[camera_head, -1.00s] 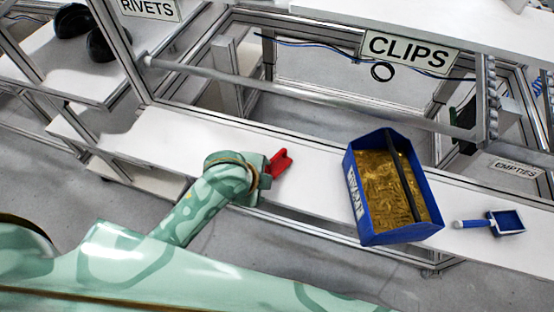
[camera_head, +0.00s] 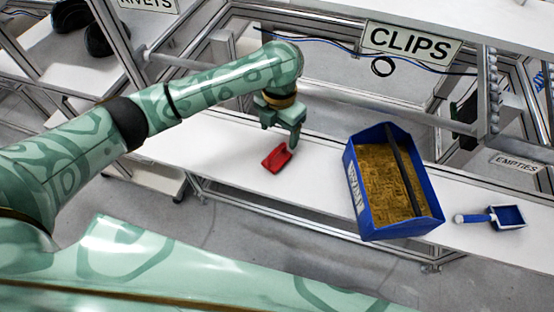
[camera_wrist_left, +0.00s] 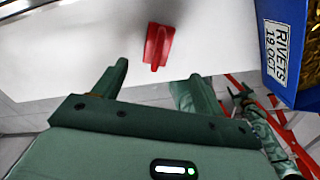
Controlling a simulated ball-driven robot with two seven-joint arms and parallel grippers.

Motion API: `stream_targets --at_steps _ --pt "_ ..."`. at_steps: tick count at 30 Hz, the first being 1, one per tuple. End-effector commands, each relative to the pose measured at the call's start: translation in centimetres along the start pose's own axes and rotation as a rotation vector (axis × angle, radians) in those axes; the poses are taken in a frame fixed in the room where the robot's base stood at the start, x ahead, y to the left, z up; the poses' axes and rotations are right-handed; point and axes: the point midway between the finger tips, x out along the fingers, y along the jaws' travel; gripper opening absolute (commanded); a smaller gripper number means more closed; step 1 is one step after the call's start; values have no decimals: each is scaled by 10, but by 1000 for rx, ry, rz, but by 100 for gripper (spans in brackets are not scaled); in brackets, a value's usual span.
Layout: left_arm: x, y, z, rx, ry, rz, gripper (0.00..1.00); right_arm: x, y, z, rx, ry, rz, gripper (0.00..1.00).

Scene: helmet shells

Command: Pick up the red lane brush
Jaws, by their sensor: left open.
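The red lane brush (camera_head: 277,159) lies on the white shelf, left of the blue bin in the head view. It also shows in the left wrist view (camera_wrist_left: 158,44), beyond the fingertips and roughly in line with the gap between them. My left gripper (camera_head: 284,132) is just behind and above the brush in the head view. In the left wrist view its two fingers (camera_wrist_left: 158,75) are spread apart with nothing between them. A small green forked shape at the right of the left wrist view seems to be my right gripper; its jaws are unclear.
A blue bin (camera_head: 434,217) with brassy contents stands right of the brush. A blue scoop (camera_head: 508,215) lies further right. A metal rail and frame with a CLIPS sign (camera_head: 411,43) stand behind the shelf. Shelf left of the brush is clear.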

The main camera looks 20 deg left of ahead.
Motion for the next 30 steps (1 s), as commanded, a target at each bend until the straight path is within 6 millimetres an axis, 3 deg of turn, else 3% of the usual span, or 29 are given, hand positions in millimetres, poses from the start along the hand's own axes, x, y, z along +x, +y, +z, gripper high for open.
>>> stream_targets --at_steps 1,4,12,19,29,30 --pt "17 -1 0 -3 3 -4 71 8 -1 1 0 -1 -1 67" --pt "38 -1 0 -4 2 -4 71 14 -1 2 0 -2 -1 67" --pt "62 0 0 -4 -1 -2 71 20 -3 3 1 -3 -3 67" --pt "100 3 -4 -4 -1 -4 71 32 -4 5 1 -5 -4 67" --pt "107 4 -3 -3 -5 -2 71 33 -4 5 1 -5 -4 67" --pt "106 4 -3 -3 -5 -2 60 33 -4 5 1 -5 -4 67"
